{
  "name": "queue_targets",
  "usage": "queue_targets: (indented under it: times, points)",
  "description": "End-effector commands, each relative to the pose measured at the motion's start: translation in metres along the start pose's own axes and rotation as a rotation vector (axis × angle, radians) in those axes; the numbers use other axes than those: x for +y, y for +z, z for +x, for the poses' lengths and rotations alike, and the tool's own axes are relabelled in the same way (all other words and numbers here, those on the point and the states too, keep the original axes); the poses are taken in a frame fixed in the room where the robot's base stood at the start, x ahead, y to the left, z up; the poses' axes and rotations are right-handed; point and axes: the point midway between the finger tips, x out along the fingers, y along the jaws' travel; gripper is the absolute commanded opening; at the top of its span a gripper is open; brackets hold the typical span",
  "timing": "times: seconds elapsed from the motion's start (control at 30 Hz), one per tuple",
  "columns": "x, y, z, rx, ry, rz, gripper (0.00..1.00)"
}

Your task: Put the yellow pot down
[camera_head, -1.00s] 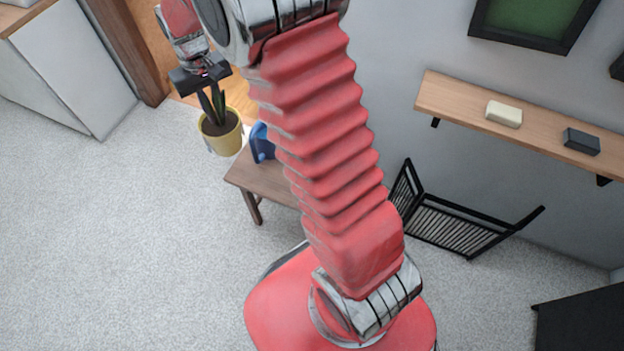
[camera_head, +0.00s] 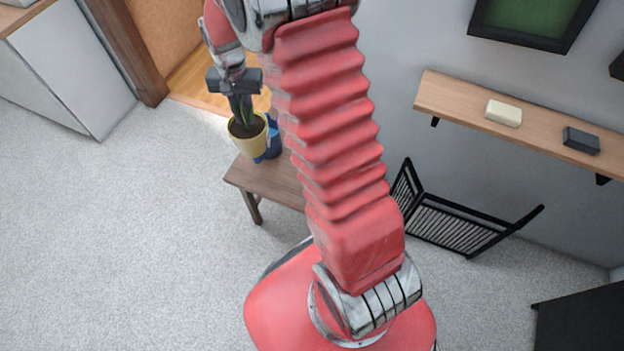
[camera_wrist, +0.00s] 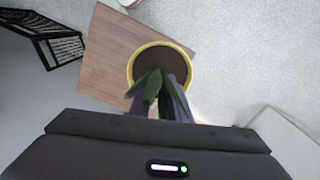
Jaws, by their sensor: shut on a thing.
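The yellow pot (camera_head: 252,142) holds dark soil and a green plant. In the head view it hangs over the far left end of the brown wooden table (camera_head: 262,182), in front of a blue object. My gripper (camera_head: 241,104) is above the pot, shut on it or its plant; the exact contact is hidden. I cannot tell whether the pot touches the table.
The blue object (camera_head: 273,138) stands on the table close to the pot. A black slatted rack (camera_head: 450,222) is against the wall. A wooden shelf (camera_head: 465,107) holds a cream block (camera_head: 503,113) and a dark block (camera_head: 581,141). Carpet at left is clear.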

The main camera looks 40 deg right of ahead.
Motion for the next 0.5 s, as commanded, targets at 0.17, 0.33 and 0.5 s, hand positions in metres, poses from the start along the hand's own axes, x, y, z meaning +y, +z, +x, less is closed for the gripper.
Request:
queue_targets:
  times: [0.17,0.33,0.5]
  points:
    - [0.017,-0.007,0.011,0.0,0.0,0.174,0.0]
    - [0.032,-0.012,0.021,0.001,-0.001,0.34,0.0]
    - [0.048,-0.015,0.032,0.001,-0.001,0.506,0.0]
